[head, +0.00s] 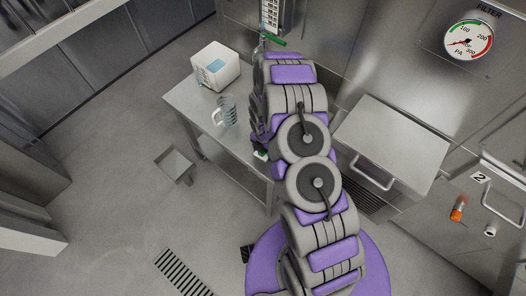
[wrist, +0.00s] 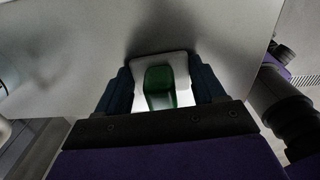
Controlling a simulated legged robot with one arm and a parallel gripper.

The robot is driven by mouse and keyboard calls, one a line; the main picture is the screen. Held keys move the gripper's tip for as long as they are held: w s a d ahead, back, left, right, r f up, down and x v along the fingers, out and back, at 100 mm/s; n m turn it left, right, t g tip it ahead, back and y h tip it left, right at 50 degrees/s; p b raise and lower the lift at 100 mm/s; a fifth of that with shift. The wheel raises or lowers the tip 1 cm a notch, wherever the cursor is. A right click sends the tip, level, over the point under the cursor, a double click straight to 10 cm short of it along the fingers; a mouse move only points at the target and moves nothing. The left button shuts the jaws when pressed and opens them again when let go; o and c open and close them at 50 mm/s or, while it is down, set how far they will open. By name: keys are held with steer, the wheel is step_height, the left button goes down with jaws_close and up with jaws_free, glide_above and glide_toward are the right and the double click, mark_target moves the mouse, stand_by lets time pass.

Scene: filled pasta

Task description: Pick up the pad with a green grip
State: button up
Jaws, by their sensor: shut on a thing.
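The pad (wrist: 148,63) is white with a green grip (wrist: 160,78), seen close up in the wrist view. My gripper (wrist: 164,88) has its two dark fingers on either side of the green grip and is shut on it. The pad is at or just above a pale grey surface; I cannot tell whether it touches it. In the head view, a small bit of green and white (head: 261,153) shows at the left edge of my arm, near the steel table's edge. My arm hides most of the gripper there.
The steel table (head: 185,98) holds a white box (head: 216,66) with a blue label and a clear jug (head: 225,110). A steel unit with a handle (head: 392,140) stands right of my arm.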

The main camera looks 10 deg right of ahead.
steer(key=shift+a, duration=0.3)
steer(key=shift+c, duration=1.4)
steer(key=shift+a, duration=0.3)
steer(key=shift+c, duration=0.2)
steer(key=shift+d+r, duration=0.35)
steer(key=shift+r, duration=0.25)
step_height(320, 180, up, 2)
steer(key=shift+w+r+p, duration=0.1)
steer(key=shift+r+p, duration=0.1)
steer(key=shift+p, duration=0.1)
steer(key=s+d, duration=0.3)
steer(key=s, duration=0.4)
steer(key=s+d+r+p, duration=0.1)
steer(key=s+d, duration=0.2)
steer(key=s, duration=0.4)
steer(key=shift+s+d+r, duration=0.2)
steer(key=shift+s+d, duration=0.15)
